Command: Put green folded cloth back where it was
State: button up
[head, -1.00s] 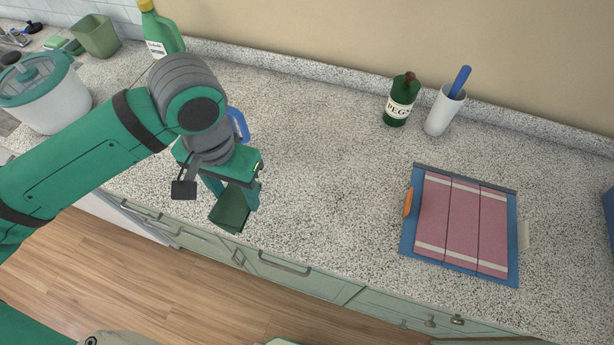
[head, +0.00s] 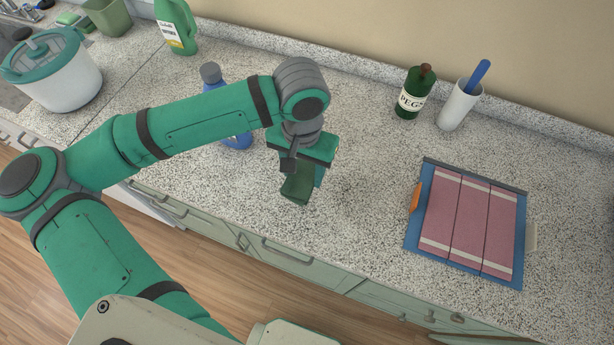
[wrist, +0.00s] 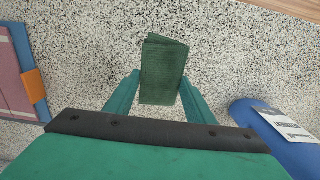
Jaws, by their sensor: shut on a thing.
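The green folded cloth (head: 297,188) is a small dark green bundle held below my gripper (head: 303,175) in the head view. In the wrist view the cloth (wrist: 164,72) sits between the two fingers of my gripper (wrist: 160,92), which are shut on it. The cloth is over the speckled counter (head: 350,230); I cannot tell whether it touches the surface. Its upper part is hidden by the gripper in the head view.
A blue bottle (head: 237,140) stands left of my gripper, partly behind my arm. A green PEGS bottle (head: 414,92) and a white cup (head: 455,106) stand at the back. The counter's middle is clear.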

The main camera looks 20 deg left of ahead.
aim_at(307, 179)
jog(key=shift+w+d+f, duration=0.25)
jog(key=shift+d+f, duration=0.05)
jog(key=shift+f, duration=0.25)
jog(key=shift+w+f, duration=0.15)
jog(key=shift+f, duration=1.5)
jog(key=shift+f, duration=0.1)
jog(key=o, duration=1)
notch_tip(307, 179, up, 12)
jog(key=shift+r, duration=0.15)
